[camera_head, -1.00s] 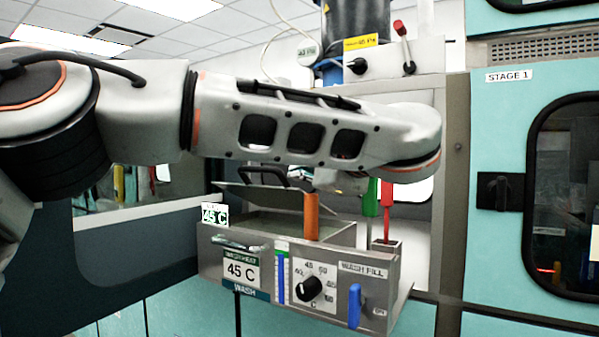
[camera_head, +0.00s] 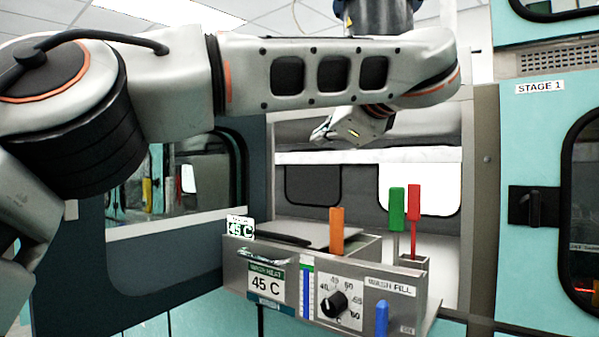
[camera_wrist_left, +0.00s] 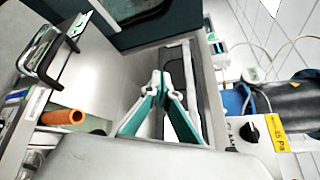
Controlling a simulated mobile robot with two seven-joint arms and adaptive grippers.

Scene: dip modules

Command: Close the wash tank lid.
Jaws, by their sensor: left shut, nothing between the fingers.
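The wash tank (camera_head: 370,250) stands in the middle of the head view, behind its grey control panel. Its metal lid (camera_head: 318,234) lies flat, or nearly flat, over the tank top, with the black handle (camera_head: 270,234) low at its left. In the left wrist view the lid (camera_wrist_left: 95,75) is the light grey plate at left, with its black handle (camera_wrist_left: 45,62). My left gripper (camera_head: 325,132) is above and behind the lid, apart from it. Its teal fingers (camera_wrist_left: 160,78) are together and hold nothing. My right gripper is not in view.
Orange (camera_head: 337,230), green (camera_head: 397,208) and red (camera_head: 413,203) upright handles rise at the tank. A black knob (camera_head: 335,303) and blue lever (camera_head: 381,318) are on the front panel. The grey side post (camera_head: 486,200) bounds the right.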

